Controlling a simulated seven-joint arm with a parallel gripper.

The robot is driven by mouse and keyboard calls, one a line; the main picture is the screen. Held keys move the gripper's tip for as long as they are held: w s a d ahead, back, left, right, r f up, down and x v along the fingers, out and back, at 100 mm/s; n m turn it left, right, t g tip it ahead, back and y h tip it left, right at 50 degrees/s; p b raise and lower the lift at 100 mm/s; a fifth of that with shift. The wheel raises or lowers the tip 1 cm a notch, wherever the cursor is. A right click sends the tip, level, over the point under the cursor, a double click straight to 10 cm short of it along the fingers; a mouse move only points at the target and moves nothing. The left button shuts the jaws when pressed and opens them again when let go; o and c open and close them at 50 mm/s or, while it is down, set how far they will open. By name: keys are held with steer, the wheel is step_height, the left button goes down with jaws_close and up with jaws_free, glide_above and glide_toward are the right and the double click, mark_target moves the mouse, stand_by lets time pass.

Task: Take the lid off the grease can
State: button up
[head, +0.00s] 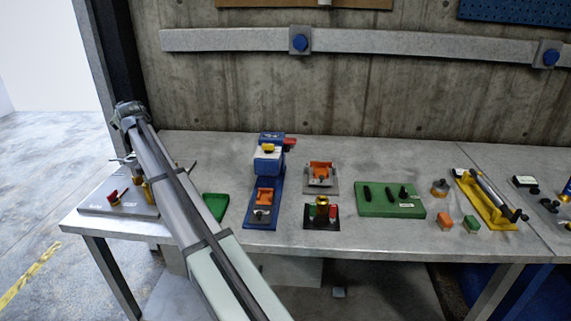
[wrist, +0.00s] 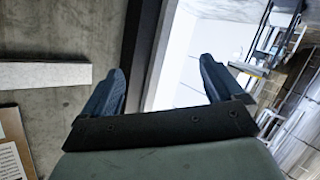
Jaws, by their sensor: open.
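My gripper (wrist: 163,66) is open and empty in the wrist view, its two dark blue fingers wide apart. It faces the concrete wall and the bright opening beside it, away from the bench things. In the head view my arm reaches up over the left end of the bench, and the fingers cannot be made out. I cannot tell for sure which thing is the grease can. Small six-sided pieces stand on the right: a grey and orange one (head: 440,187), an orange one (head: 445,221) and a green one (head: 471,224). No separate lid can be made out.
The grey bench (head: 290,150) holds a blue press (head: 268,160), a brass piece on a black base (head: 322,210), a green block (head: 376,203), a yellow holder (head: 490,205) and a grey plate (head: 112,203). My arm partly covers a green tray (head: 215,206).

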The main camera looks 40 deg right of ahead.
steer(key=s+d+f+m+g+h, duration=0.25)
steer(key=s+d, duration=0.25)
steer(key=d, duration=0.9)
steer(key=s+d+f+m+g+h, duration=0.1)
steer(key=s+d+m, duration=0.3)
steer(key=d, duration=0.9)
steer(key=s+d+f+m+g+h, duration=0.15)
steer(key=s+d, duration=0.35)
steer(key=d, duration=0.9)
steer(key=s+d+f+m+g, duration=0.3)
steer(key=s+d+m+g, duration=0.2)
steer(key=s+d, duration=1.55)
steer(key=m+g+y, duration=0.2)
steer(key=m+g, duration=0.3)
steer(key=m, duration=0.5)
glide_toward(442, 181)
steer(key=x, duration=0.9)
steer(key=shift+d+f, duration=0.2)
steer(key=shift+f, duration=0.15)
steer(key=shift+c, duration=0.3)
